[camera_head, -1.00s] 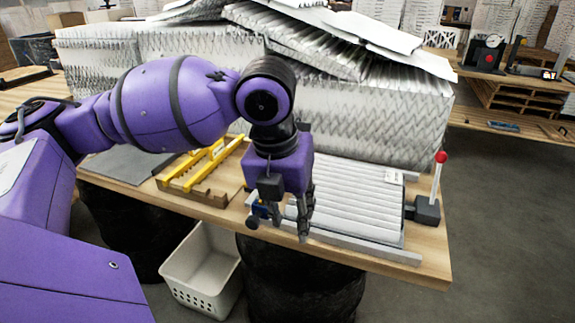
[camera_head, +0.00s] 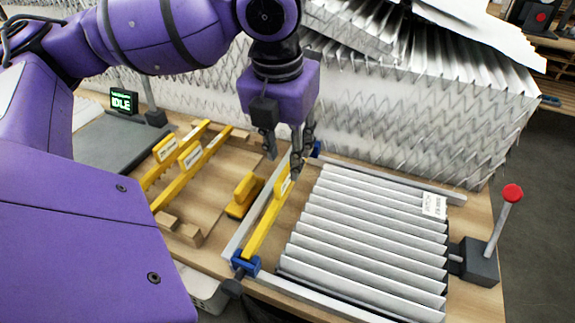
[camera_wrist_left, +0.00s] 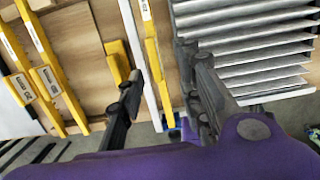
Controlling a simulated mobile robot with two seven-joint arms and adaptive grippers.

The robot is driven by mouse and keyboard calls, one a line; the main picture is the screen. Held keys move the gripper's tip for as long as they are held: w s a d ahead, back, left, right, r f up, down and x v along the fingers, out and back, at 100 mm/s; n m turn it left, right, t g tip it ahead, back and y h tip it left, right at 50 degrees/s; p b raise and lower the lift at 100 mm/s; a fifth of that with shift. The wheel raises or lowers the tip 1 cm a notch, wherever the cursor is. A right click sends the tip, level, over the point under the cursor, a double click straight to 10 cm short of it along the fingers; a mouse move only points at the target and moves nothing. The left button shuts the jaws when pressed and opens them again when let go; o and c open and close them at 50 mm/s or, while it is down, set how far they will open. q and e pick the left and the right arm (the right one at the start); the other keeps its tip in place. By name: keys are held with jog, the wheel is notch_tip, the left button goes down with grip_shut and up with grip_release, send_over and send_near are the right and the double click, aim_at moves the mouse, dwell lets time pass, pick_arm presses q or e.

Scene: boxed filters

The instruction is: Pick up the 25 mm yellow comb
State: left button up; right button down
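Two long combs, the left one (camera_head: 158,162) and the right one (camera_head: 179,181), lie side by side on a wooden rack (camera_head: 196,221). Another long comb (camera_head: 262,229) lies along the left side of the pleated filter, between blue end clamps (camera_head: 246,264). My left gripper (camera_head: 285,160) is open and empty, pointing down over the far part of this comb. In the wrist view the comb (camera_wrist_left: 153,55) passes between the open fingers (camera_wrist_left: 163,72). My right gripper is not in view.
A short yellow block (camera_head: 243,194) sits between the rack and the filter frame. The pleated filter (camera_head: 365,235) fills the frame on the right, beside a red-knobbed lever (camera_head: 497,225). Tall pleated stacks (camera_head: 430,120) stand behind.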

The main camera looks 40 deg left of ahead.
aim_at(284, 173)
pick_arm(q)
jog(key=shift+w+a+f, duration=0.1)
jog(key=shift+w+a, duration=0.05)
jog(key=shift+w, duration=0.1)
jog(key=shift+f, duration=0.35)
jog(key=shift+f+b, duration=0.3)
jog(key=shift+f, duration=0.6)
jog(key=f, duration=0.4)
jog(key=shift+w+a+f+b, duration=0.1)
jog(key=shift+a+f+b, duration=0.1)
jog(key=shift+a+b, duration=0.15)
jog(key=shift+f, duration=0.25)
jog(key=shift+w, duration=0.1)
jog(key=shift+c, duration=0.4)
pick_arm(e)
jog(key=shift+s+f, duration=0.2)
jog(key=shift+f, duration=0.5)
pick_arm(q)
grip_shut()
